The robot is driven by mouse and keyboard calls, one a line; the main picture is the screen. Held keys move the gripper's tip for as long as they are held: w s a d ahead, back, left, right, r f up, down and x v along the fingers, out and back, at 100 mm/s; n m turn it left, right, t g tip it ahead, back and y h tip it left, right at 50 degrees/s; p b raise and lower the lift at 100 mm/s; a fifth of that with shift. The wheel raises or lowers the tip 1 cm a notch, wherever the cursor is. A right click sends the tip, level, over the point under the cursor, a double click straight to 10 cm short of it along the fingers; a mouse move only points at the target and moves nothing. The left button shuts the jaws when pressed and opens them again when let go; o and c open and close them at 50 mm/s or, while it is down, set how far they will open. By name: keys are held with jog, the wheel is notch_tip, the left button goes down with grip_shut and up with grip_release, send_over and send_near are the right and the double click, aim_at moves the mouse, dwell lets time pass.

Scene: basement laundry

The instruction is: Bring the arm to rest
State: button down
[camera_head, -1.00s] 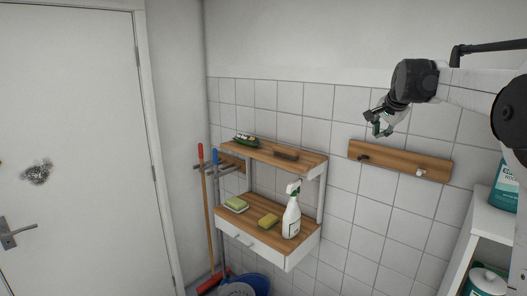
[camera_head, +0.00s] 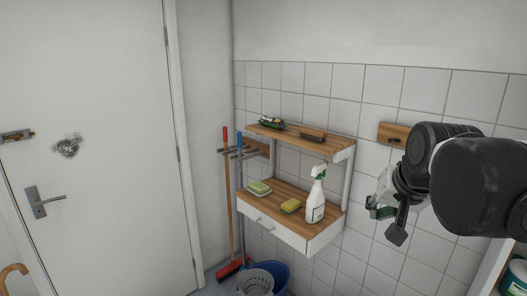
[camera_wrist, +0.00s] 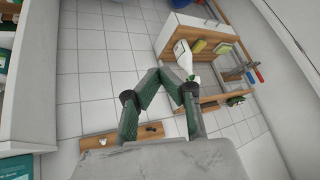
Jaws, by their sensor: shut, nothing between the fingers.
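My gripper (camera_head: 385,222) is at the right of the head view, in front of the tiled wall and to the right of the white spray bottle. My own dark arm joints hide part of it. In the wrist view my gripper (camera_wrist: 166,78) shows its two green and dark fingers angling in towards each other. It is shut with nothing held. In that view the tips overlap the picture of the tiled wall, close to the spray bottle (camera_wrist: 183,56); I cannot tell the gap in depth.
A wooden hook board (camera_head: 392,131) is partly behind my arm. A broom (camera_head: 228,190) and buckets (camera_head: 277,275) stand below left. A door (camera_head: 100,120) is at left.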

jog(key=s+a+f+n+b, duration=0.2)
jog(key=s+a+f+n, duration=0.1)
jog(key=s+f, duration=1)
jog(key=shift+s+a+f+n, duration=0.25)
jog(key=shift+a+f+n, duration=0.15)
jog(key=shift+a+f, duration=0.25)
